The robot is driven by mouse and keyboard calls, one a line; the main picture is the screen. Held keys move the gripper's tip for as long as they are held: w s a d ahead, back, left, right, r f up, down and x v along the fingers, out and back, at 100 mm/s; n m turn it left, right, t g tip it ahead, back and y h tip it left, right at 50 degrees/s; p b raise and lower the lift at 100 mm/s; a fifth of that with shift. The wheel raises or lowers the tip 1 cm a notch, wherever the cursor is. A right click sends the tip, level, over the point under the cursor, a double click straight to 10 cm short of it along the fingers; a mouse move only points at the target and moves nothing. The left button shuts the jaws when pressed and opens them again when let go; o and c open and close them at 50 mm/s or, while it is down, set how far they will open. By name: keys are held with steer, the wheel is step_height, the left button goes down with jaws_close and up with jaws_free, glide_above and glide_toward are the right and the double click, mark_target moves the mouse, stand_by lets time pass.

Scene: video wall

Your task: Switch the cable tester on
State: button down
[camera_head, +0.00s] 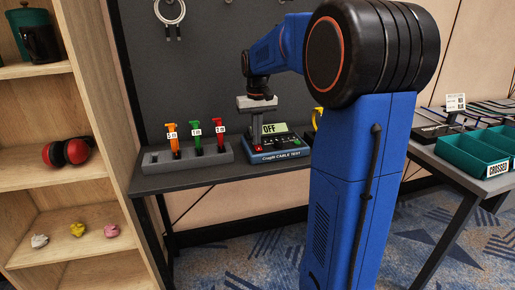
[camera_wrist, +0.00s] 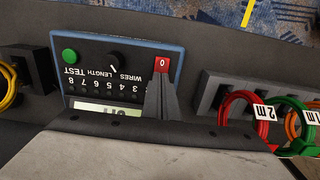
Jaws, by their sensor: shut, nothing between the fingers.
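The cable tester (camera_head: 282,153) is a dark panel with a blue border on the grey workbench; its display (camera_head: 273,128) reads OFF. In the wrist view the tester (camera_wrist: 90,40) appears upside down, with a green TEST button (camera_wrist: 69,56), a dial (camera_wrist: 113,58) between WIRES and LENGTH, and a red rocker switch (camera_wrist: 162,64) marked 0. The display (camera_wrist: 100,107) is partly hidden there. My gripper (camera_wrist: 161,80) is shut and empty, its fingertips just beside the red switch; I cannot tell whether they touch it. In the head view my gripper (camera_head: 257,143) points down over the tester.
A grey rack (camera_head: 180,165) left of the tester holds orange, red and green tagged cables, close to my gripper. A yellow cable (camera_wrist: 8,85) hangs on the tester's other side. Green bins (camera_head: 470,155) stand on another table at right. A wooden shelf (camera_head: 60,190) is at left.

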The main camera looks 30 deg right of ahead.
steer(key=shift+f, duration=0.2)
stand_by(0.3)
step_height(320, 180, up, 7)
stand_by(0.9)
stand_by(0.4)
steer(key=s+a+f+n+t, duration=0.1)
steer(key=s+a, duration=0.4)
steer(key=s, duration=0.3)
steer(key=s+a+f+n+t, duration=0.1)
steer(key=s+a+f, duration=0.1)
steer(key=s+a, duration=0.5)
steer(key=s+a+f+t, duration=0.1)
steer(key=s+a+f, duration=0.1)
steer(key=s+f, duration=0.3)
steer(key=s+a+f+n+t, duration=0.1)
steer(key=s+f, duration=0.4)
steer(key=s, duration=0.5)
steer(key=shift+s+a+f+t, duration=0.15)
steer(key=shift+a+t, duration=0.25)
